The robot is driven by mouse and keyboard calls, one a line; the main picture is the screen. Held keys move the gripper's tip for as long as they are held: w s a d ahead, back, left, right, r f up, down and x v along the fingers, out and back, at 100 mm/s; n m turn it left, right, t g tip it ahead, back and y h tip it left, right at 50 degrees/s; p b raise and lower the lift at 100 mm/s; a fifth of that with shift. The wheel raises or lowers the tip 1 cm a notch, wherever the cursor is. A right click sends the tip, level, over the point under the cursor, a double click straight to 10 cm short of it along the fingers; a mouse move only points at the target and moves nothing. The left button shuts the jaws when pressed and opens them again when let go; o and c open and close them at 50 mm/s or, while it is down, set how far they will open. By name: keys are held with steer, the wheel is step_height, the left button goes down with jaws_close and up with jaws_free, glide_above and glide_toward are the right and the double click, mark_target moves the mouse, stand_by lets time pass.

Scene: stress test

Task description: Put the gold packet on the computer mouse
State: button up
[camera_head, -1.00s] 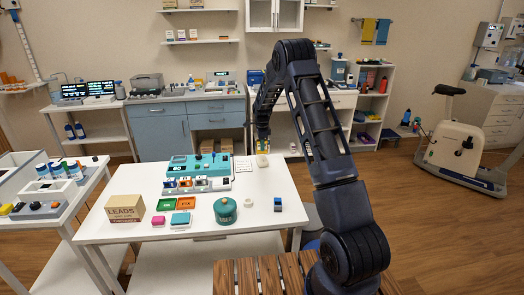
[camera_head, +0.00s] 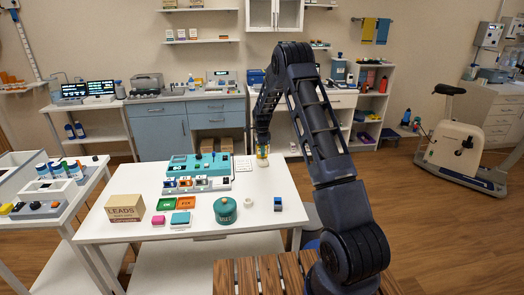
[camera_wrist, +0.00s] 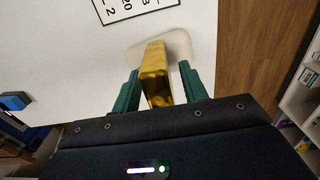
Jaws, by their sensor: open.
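The gold packet (camera_wrist: 155,72) stands between my gripper's two green fingers in the wrist view. The pale computer mouse (camera_wrist: 180,43) lies behind and under it on the white table, partly hidden by the packet. The packet appears upright on the mouse, though the contact underneath is hidden. My gripper (camera_wrist: 159,88) is open around the packet, with a narrow gap visible at the right finger. In the head view, the packet (camera_head: 262,151) shows small below my gripper, over the mouse (camera_head: 262,163) at the table's far right corner.
A printed sheet (camera_head: 243,164) lies left of the mouse. A teal device (camera_head: 195,165) stands further left. A teal lidded pot (camera_head: 225,210), a white ring (camera_head: 248,202) and a small blue-black block (camera_head: 278,204) are nearer. The table's right edge is close to the mouse.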

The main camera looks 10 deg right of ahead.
step_height(320, 180, up, 12)
steer(key=shift+r, duration=0.1)
steer(key=s+d+r+n+t, duration=0.1)
steer(key=s+d+r+n, duration=0.3)
steer(key=s+r, duration=0.8)
steer(key=s+d+r+n+t, duration=0.1)
steer(key=s+d+r+n, duration=0.35)
steer(key=s+r, duration=0.75)
steer(key=s+d+f+n+t, duration=0.1)
steer(key=s+n, duration=0.3)
steer(key=s, duration=1.1)
steer(key=s+d+f+n+t, duration=0.1)
steer(key=s+n, duration=0.4)
steer(key=s, duration=1.1)
steer(key=shift+d+f+t, duration=0.3)
steer(key=shift+d+f, duration=0.15)
steer(key=shift+d, duration=0.05)
